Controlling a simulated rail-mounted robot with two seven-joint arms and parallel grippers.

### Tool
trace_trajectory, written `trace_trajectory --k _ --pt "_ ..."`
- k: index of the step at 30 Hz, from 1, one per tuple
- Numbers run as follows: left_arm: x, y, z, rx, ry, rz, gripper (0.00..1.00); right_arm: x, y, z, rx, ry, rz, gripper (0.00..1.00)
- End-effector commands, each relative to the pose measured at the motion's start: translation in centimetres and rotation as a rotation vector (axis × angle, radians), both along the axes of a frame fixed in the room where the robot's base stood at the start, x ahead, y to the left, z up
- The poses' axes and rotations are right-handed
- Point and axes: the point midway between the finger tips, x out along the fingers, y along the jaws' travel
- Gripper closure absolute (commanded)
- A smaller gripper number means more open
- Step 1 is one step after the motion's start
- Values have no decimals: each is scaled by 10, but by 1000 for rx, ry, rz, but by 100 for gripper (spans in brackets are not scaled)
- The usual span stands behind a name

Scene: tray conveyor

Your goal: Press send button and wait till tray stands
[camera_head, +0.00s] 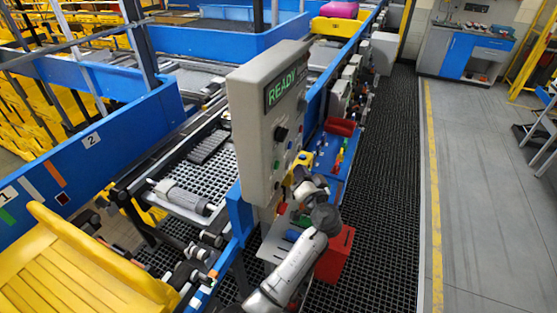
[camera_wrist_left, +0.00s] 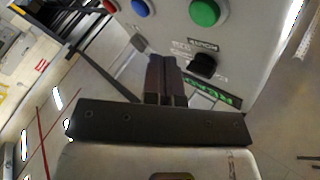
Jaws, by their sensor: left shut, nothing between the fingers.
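A grey control box (camera_head: 257,125) stands beside the conveyor, its display (camera_head: 286,85) reading READY in green. In the left wrist view its face carries a green button (camera_wrist_left: 204,12), a blue button (camera_wrist_left: 142,8), a red button (camera_wrist_left: 110,4) and a black knob (camera_wrist_left: 203,66). I cannot read which one is the send button. My left gripper (camera_head: 299,177) is close to the lower part of the box face. Its fingers (camera_wrist_left: 164,72) are shut and empty, apart from the green button in the picture; contact cannot be told. A yellow tray (camera_head: 333,25) bears a pink thing far up the line.
A large yellow slatted piece (camera_head: 75,268) fills the lower left. A red bin (camera_head: 334,258) stands near my arm. A dark mat walkway (camera_head: 385,200) is clear at right.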

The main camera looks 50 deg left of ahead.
Motion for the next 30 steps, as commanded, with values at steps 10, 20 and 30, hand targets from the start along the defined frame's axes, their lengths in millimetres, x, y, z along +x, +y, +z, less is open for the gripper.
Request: trace_trajectory --k 10,20,30 --pt "-10 25 0 0 0 1 100 0 -2 1 -8 0 6 37" --pt "-11 28 0 -2 0 1 100 0 -3 1 -9 0 6 37" --pt "-11 28 0 -1 -1 1 100 0 -1 1 -4 0 3 37"
